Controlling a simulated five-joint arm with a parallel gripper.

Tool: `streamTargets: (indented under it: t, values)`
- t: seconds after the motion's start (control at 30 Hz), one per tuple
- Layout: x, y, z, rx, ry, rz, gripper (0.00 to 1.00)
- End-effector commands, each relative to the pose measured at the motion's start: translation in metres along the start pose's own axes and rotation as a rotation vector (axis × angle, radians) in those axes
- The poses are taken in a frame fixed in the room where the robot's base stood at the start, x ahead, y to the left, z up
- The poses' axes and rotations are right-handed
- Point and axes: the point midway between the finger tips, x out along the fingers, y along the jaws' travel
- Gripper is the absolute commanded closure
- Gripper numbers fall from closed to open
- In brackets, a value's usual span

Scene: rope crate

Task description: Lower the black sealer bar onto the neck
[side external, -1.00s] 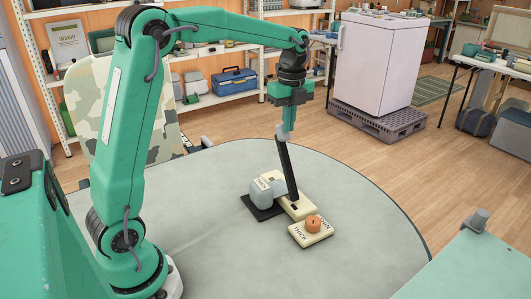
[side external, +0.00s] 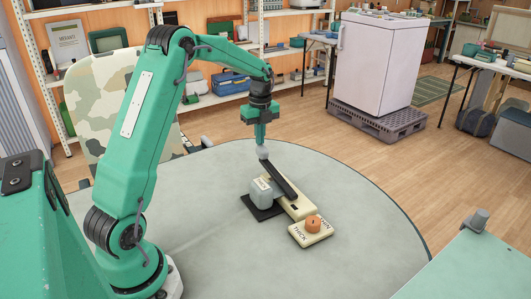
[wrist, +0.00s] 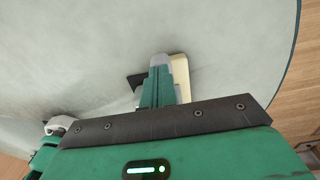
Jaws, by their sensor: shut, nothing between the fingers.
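The black sealer bar (side external: 279,179) slants down from near my gripper to the cream sealer base (side external: 300,207), its far end raised. My gripper (side external: 261,140) is shut, just above a pale grey piece at the bar's raised end; I cannot tell whether they touch. A grey bag (side external: 262,194) with a small label stands on a black mat (side external: 258,210) beside the base. Its neck is mostly hidden by the bar. In the wrist view my shut gripper (wrist: 163,72) covers much of the cream base (wrist: 180,66).
A cream box (side external: 311,235) with an orange knob (side external: 313,226) and labels THICK and THIN sits in front of the base. The round grey table (side external: 220,250) is otherwise mostly clear. A camouflage chair (side external: 110,100) stands at the table's far left.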

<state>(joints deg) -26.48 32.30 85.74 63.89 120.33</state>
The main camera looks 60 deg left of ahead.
Motion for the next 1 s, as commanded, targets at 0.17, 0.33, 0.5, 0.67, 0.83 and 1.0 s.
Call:
streamTargets:
  t: [0.17,0.33,0.5,0.67,0.83,1.0]
  values:
    - [0.011,0.0,0.006,0.0,0.0,0.0,1.0]
    - [0.015,0.0,0.007,0.0,0.001,0.0,1.0]
    - [0.015,0.0,0.007,0.0,0.001,0.0,1.0]
    - [0.015,0.0,0.007,0.0,0.001,0.0,1.0]
    - [0.012,0.0,0.007,0.0,0.0,-0.001,1.0]
    - [0.001,-0.001,0.006,0.0,-0.001,-0.002,1.0]
